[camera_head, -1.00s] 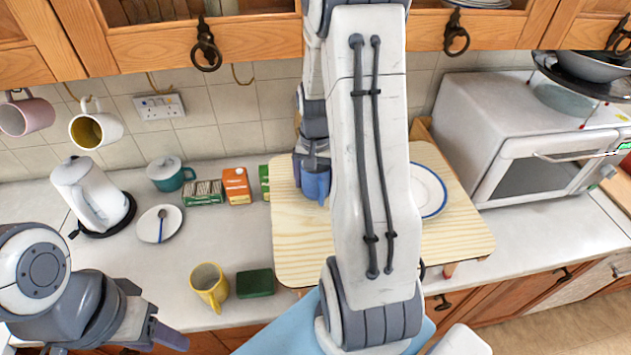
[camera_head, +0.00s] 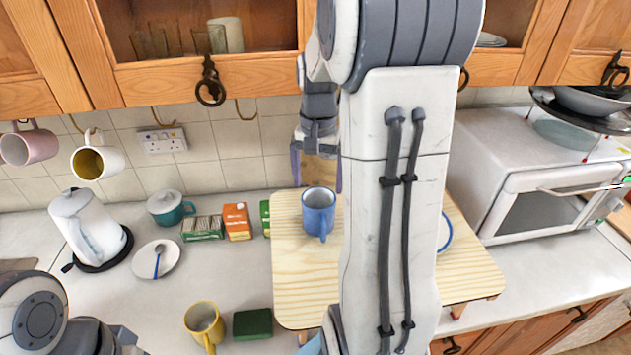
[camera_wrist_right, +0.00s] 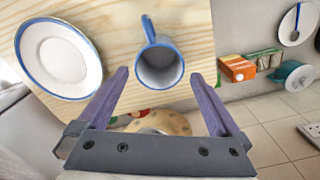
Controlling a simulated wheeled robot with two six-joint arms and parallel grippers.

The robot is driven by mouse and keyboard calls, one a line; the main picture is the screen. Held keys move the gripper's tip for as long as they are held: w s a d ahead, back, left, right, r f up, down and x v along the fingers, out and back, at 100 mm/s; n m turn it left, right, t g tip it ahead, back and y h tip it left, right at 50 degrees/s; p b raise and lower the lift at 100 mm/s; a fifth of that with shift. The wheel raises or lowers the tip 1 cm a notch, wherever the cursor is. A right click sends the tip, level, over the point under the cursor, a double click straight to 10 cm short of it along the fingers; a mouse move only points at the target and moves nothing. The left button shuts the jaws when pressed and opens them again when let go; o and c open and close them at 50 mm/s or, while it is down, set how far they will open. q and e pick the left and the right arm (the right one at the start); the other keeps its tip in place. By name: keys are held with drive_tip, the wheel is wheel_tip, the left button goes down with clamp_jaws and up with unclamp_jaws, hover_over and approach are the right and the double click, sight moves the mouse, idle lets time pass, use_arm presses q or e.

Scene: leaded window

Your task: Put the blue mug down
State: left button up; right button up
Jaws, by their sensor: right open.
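The blue mug (camera_head: 318,212) stands upright on a light wooden board (camera_head: 300,270), with its handle toward the front. My right gripper (camera_head: 317,178) is above and behind the mug, its fingers spread wide and apart from it. In the right wrist view the mug (camera_wrist_right: 160,62) shows beyond the open fingertips of the right gripper (camera_wrist_right: 163,80), with nothing between the fingers. My left arm shows at the lower left of the head view, but its fingers are not visible.
A blue-rimmed plate (camera_wrist_right: 58,58) lies on the board beside the mug, mostly hidden by my arm in the head view. A yellow mug (camera_head: 204,324) and a dark green block (camera_head: 253,323) stand left of the board. A microwave (camera_head: 545,190) stands to the right.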

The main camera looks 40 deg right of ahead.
drive_tip(key=s+a+n, duration=0.3)
drive_tip(key=a+n, duration=0.6)
drive_tip(key=a, duration=1.2)
drive_tip(key=s+a+f+n+y, duration=0.1)
drive_tip(key=s+a+f+n, duration=0.1)
drive_tip(key=s+a+n, duration=0.7)
drive_tip(key=s+a, duration=0.1)
drive_tip(key=s, duration=0.3)
drive_tip(key=shift+s+f, duration=0.2)
drive_tip(key=shift+a, duration=0.15)
